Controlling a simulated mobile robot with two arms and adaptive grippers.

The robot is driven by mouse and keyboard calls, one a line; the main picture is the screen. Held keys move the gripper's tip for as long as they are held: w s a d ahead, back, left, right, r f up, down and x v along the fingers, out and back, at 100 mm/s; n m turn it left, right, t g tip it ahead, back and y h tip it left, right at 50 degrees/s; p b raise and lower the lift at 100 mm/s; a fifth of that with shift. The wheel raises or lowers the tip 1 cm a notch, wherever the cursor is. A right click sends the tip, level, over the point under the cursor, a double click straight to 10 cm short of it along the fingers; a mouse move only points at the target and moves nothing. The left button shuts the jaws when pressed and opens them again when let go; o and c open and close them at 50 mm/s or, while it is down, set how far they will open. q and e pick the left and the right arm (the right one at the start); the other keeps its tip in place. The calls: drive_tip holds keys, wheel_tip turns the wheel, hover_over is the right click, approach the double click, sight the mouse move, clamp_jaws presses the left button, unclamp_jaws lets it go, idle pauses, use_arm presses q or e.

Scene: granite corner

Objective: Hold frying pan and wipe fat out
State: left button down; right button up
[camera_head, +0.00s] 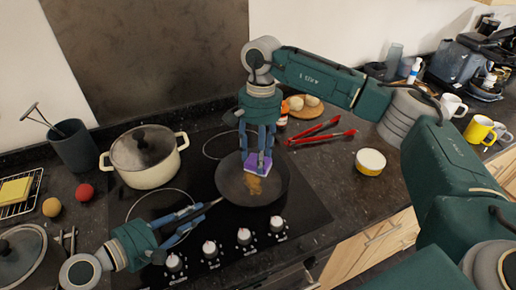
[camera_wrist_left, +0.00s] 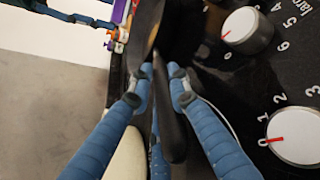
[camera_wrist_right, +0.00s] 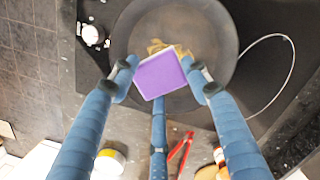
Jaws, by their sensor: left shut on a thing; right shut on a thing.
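The dark frying pan (camera_head: 232,184) lies on the black cooktop, and its round bowl fills the top of the right wrist view (camera_wrist_right: 215,35). My left gripper (camera_head: 203,209) is shut on the pan's dark handle (camera_wrist_left: 168,115), left of the bowl. My right gripper (camera_head: 257,158) points down over the pan, shut on a purple sponge (camera_head: 257,168). The sponge sits between its fingers in the right wrist view (camera_wrist_right: 160,76). Yellow-brown fat (camera_head: 254,186) lies on the pan floor right beside the sponge. Whether the sponge touches the pan floor is hard to tell.
A cream pot (camera_head: 146,172) with a lid stands behind left of the pan. Stove knobs (camera_head: 244,236) line the front edge. Red tongs (camera_head: 322,136) and a yellow-sided tin (camera_head: 370,162) lie to the right. Mugs (camera_head: 478,129) stand far right.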

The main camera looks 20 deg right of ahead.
drive_tip(key=shift+f, duration=0.45)
drive_tip(key=shift+r, duration=0.1)
